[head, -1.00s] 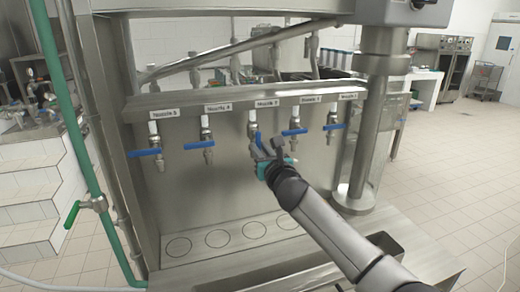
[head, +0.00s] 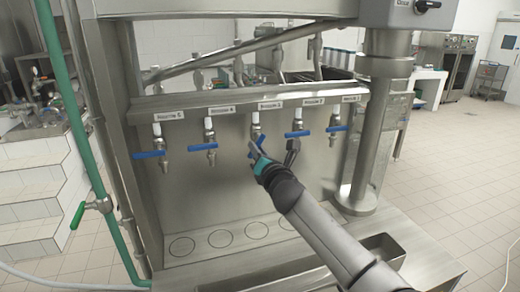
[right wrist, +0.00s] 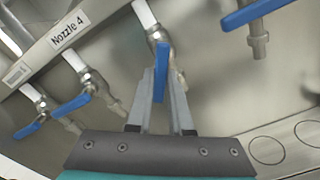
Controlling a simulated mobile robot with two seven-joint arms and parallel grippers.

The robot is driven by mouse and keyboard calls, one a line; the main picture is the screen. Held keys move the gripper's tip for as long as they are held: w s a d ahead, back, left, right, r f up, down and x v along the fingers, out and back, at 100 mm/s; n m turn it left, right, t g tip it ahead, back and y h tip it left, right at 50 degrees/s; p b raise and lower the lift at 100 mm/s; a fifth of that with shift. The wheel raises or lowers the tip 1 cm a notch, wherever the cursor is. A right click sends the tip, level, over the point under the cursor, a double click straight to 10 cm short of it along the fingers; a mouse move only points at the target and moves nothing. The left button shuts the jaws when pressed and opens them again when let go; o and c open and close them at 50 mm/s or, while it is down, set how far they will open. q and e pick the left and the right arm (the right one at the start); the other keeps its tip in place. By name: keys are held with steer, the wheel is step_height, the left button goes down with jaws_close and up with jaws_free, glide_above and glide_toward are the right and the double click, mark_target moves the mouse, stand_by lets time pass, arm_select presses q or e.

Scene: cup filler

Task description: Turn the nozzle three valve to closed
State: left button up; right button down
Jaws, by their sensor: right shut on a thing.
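The nozzle three valve is the middle one of the row. Its blue handle (head: 253,149) is mostly hidden by my right gripper (head: 255,154) in the head view. In the right wrist view, the handle (right wrist: 160,72) stands between the two fingers of my right gripper (right wrist: 160,98), which is shut on it. There the handle looks lined up with the fingers, while the neighbouring handles lie at a slant. The white pipe of nozzle three (right wrist: 145,14) comes down from above. My left gripper is not in view.
The nozzle four handle (head: 203,147) is close on the left and the nozzle two handle (head: 297,134) close on the right. A thick steel post (head: 372,130) stands right of my arm. The ledge with ring marks (head: 182,247) below is clear.

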steer(key=m, duration=0.3)
steer(key=r+m+p, duration=0.1)
steer(key=m, duration=0.3)
steer(key=a+r+m+p, duration=0.1)
steer(key=m, duration=0.3)
steer(key=shift+s+a, duration=0.1)
steer(key=shift+s, duration=0.1)
steer(key=shift+r, duration=0.1)
stand_by(0.4)
steer(key=c, duration=0.8)
jaws_free()
steer(key=v, duration=1.5)
steer(key=shift+s, duration=0.1)
